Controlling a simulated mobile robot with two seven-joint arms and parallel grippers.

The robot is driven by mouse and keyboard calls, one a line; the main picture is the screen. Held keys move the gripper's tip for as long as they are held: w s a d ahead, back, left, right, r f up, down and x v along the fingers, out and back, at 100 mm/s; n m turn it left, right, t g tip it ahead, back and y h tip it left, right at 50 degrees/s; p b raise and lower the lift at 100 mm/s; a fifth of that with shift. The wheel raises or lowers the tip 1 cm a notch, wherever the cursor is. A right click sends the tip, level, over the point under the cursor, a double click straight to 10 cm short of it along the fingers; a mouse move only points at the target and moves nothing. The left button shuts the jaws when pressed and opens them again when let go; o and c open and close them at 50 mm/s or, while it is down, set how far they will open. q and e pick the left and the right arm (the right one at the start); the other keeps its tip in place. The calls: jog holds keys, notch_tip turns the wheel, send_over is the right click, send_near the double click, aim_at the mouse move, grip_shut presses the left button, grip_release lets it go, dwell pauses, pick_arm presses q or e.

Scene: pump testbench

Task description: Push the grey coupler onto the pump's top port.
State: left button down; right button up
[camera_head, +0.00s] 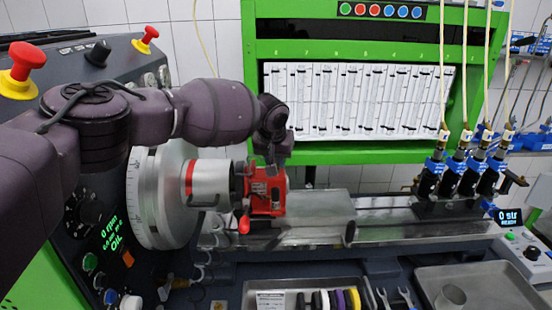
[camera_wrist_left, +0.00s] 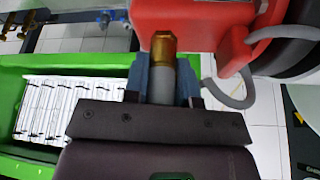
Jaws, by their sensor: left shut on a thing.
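The red pump (camera_head: 265,192) is mounted at the end of the silver and red-banded drive housing on the left of the bench. Its red body (camera_wrist_left: 195,22) fills the top of the left wrist view. A brass fitting, seemingly the top port (camera_wrist_left: 163,47), lies against that body. My left gripper (camera_head: 272,158) is above the pump in the head view. In the left wrist view its two blue-grey fingers (camera_wrist_left: 162,80) are shut on the grey coupler (camera_wrist_left: 161,86). The coupler lines up with the brass fitting and appears to meet it; how far it is seated I cannot tell.
A grey hose (camera_wrist_left: 240,98) loops beside the gripper. A green frame (camera_head: 350,153) with white gauge panels stands behind the pump. Blue valves with hoses (camera_head: 460,170) stand at the right. A tray (camera_head: 490,280) holds a metal cup. Discs and wrenches lie in front.

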pick_arm(q)
jog(key=c, duration=0.8)
grip_release()
jog(key=shift+c, duration=0.2)
jog(key=shift+o, duration=0.3)
jog(key=o, duration=0.3)
jog(key=shift+r, duration=3.75)
